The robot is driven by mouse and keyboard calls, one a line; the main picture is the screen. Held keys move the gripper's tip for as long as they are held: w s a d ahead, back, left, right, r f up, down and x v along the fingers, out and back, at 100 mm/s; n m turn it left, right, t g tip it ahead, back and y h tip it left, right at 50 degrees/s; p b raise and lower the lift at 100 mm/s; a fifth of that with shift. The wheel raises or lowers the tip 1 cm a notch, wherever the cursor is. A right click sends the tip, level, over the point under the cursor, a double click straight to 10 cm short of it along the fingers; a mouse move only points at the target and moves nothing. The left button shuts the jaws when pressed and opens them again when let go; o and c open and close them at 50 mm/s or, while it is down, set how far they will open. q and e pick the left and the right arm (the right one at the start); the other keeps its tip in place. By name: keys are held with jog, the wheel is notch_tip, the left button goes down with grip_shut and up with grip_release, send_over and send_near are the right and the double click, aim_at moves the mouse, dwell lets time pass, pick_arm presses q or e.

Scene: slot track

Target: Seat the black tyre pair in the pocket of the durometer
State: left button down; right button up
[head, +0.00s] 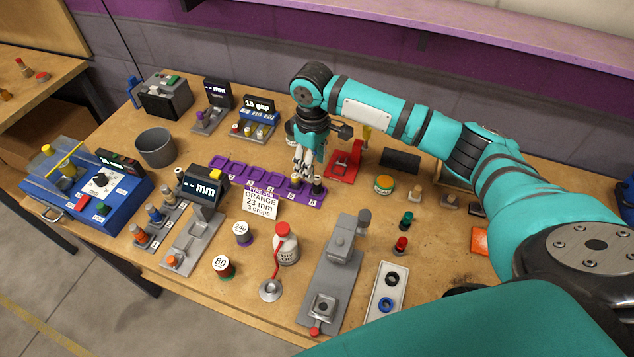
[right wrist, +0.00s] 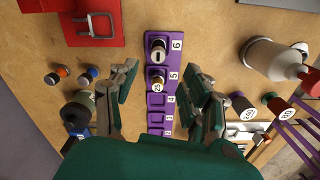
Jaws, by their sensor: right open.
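A black ring (head: 392,279), which looks like the black tyre pair, lies in a white tray (head: 375,303) at the front right, above a blue ring. A grey stand (head: 340,240) left of the tray looks like the durometer. Its square pocket (head: 322,305) is at its near end, and I see no tyre in it. My right gripper (head: 304,174) is open over the purple numbered rack (head: 233,167). In the right wrist view its fingers (right wrist: 161,78) are spread either side of the small dark piece in slot 5 (right wrist: 156,86), apart from it. My left gripper is not in view.
A dark piece with a pale top (right wrist: 158,50) stands in slot 6. A red fixture (head: 344,163) is right of the gripper. A red-capped bottle (head: 286,245) stands between rack and durometer. A gauge with a display (head: 202,186) stands left.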

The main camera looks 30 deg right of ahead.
aim_at(317, 177)
jog(key=shift+f, duration=0.5)
jog(key=f, duration=0.1)
jog(key=f+p, duration=0.1)
jog(key=f, duration=0.1)
jog(key=d+f, duration=0.1)
jog(key=shift+s+f+p, duration=0.15)
jog(key=shift+s+p, duration=0.1)
jog(key=shift+p, duration=0.15)
jog(key=shift+a+f, duration=0.1)
jog(key=shift+f, duration=0.25)
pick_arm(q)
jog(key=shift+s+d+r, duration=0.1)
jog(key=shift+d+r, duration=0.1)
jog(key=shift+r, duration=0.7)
pick_arm(e)
jog(key=shift+c, duration=0.4)
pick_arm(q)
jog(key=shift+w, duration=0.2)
pick_arm(e)
grip_shut()
